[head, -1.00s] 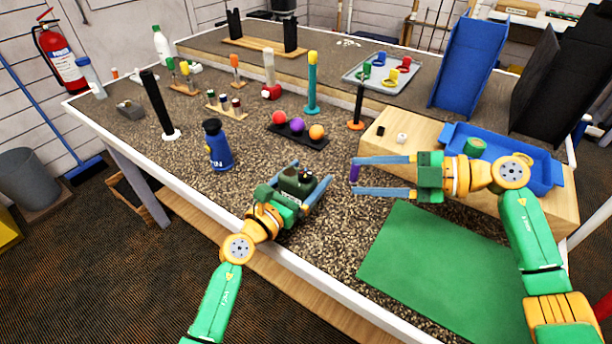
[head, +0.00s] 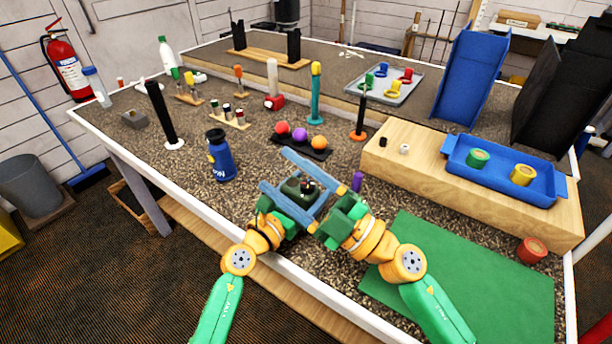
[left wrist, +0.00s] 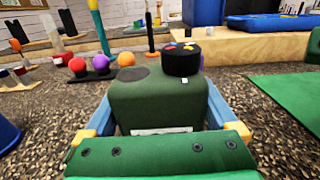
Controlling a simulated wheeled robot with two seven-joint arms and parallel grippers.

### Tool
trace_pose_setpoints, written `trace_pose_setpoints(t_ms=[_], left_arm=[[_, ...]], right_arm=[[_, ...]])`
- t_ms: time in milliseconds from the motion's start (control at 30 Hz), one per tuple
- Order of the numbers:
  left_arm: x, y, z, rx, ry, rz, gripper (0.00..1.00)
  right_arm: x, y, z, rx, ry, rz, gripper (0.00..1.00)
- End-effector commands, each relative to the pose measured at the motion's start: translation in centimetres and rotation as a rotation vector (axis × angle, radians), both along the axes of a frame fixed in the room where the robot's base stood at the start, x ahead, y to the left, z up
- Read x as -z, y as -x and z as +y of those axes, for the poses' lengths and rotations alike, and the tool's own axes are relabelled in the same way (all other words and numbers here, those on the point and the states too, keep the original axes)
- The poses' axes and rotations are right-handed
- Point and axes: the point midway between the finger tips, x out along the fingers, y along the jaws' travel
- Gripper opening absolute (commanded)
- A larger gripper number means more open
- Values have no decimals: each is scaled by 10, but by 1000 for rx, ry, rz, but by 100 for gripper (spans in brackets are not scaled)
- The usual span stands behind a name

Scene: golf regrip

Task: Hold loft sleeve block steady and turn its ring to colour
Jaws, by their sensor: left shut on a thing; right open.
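The loft sleeve block (head: 292,188) is dark green and sits near the bench's front edge. It also fills the middle of the left wrist view (left wrist: 150,100). Its black ring (left wrist: 181,60) stands on top, with small red, blue and yellow marks; a white mark sits on the block below it. My left gripper (head: 306,184) is shut on the block, one blue finger along each side. My right gripper (head: 275,168) is open, its two fingers reaching across the block area from the right. Whether they touch the ring cannot be told.
A purple piece (head: 357,181) stands just right of the block. A blue bottle (head: 220,158) and a rack of coloured balls (head: 300,145) stand behind. A wooden step (head: 470,200) bears a blue tray (head: 500,183). The green mat (head: 480,275) at right is mostly clear.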

Motion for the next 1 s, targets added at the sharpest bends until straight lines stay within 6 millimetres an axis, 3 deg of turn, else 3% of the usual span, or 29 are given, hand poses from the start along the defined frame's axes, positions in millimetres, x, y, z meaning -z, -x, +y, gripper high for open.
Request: trace_pose_setpoints(t_ms=[67, 200, 333, 467, 567, 800, 1000], left_arm=[[1, 0, 1, -1, -1, 2, 26], [1, 0, 1, -1, -1, 2, 26], [1, 0, 1, -1, -1, 2, 26], [1, 0, 0, -1, -1, 1, 26], [0, 0, 1, -1, -1, 1, 26], [0, 0, 1, -1, -1, 1, 26], [1, 0, 1, -1, -1, 1, 26]], right_arm=[[-4, 5, 1, 144, -203, 127, 65], [30, 4, -22, 405, -452, 474, 65], [68, 12, -38, 560, -563, 718, 65], [85, 15, -43, 622, -597, 815, 65], [87, -2, -42, 629, -598, 819, 65], [86, -65, -34, 629, -595, 817, 65], [87, -96, -30, 630, -597, 820, 65]])
